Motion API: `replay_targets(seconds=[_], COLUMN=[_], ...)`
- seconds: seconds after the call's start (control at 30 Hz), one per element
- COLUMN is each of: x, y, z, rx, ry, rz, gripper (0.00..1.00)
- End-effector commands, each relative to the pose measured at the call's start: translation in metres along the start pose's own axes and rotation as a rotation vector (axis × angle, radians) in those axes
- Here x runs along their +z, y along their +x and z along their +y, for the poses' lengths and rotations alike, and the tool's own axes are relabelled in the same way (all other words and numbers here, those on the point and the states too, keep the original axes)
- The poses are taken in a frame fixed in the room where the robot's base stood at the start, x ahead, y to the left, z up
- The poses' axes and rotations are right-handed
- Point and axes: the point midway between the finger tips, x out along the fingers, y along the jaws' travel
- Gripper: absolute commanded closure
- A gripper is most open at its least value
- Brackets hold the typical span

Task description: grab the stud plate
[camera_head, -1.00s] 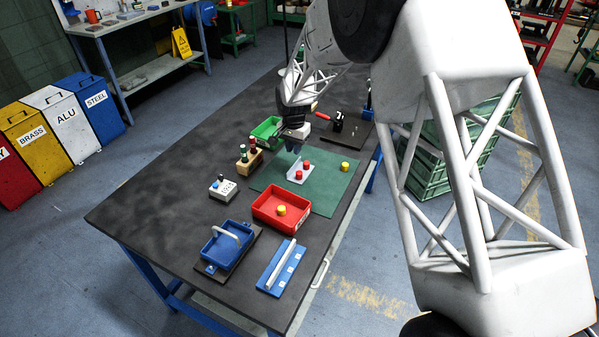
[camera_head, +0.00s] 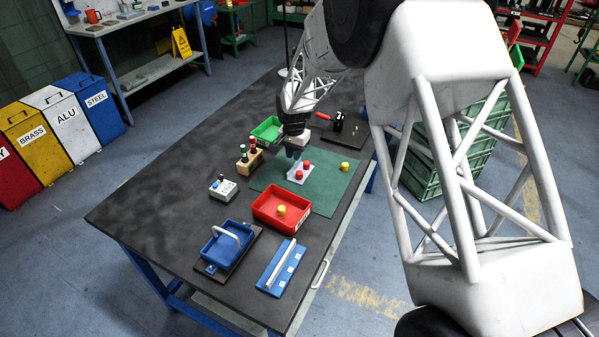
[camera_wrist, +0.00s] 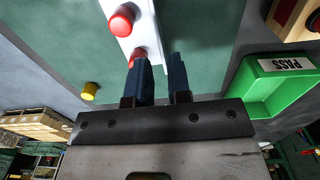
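The stud plate (camera_head: 291,173) is a pale plate with two red studs, lying on the green mat. In the wrist view, the plate (camera_wrist: 146,18) runs from the top edge down toward my fingers. One red stud (camera_wrist: 121,20) is clear; the other (camera_wrist: 133,54) is partly hidden by the left finger. My gripper (camera_head: 293,153) is low at the plate's far end. In the wrist view, its two dark blue fingers (camera_wrist: 160,72) are apart, with a gap between them. I cannot tell whether they touch the plate.
A yellow cylinder (camera_head: 345,166) stands on the mat (camera_head: 325,200), right of the plate. A red tray (camera_head: 265,215) is in front and a green bin (camera_head: 267,130) behind. A wooden block with bottles (camera_head: 249,160) is to the left. The table's left part is clear.

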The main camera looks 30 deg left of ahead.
Motion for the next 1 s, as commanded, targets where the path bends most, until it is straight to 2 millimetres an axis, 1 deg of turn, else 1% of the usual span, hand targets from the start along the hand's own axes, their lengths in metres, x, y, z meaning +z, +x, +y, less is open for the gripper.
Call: replay_targets(seconds=[0.17, 0.6, 0.73, 1.0], x=[0.0, 0.002, 0.002, 0.002], y=[0.005, 0.048, 0.052, 0.052], z=[0.0, 0.0, 0.0, 0.0], rx=[0.001, 0.001, 0.0, 0.0], ry=[0.0, 0.0, 0.0, 0.0], rz=[-0.001, -0.001, 0.0, 0.0], gripper=[0.82, 0.82, 0.82, 0.82])
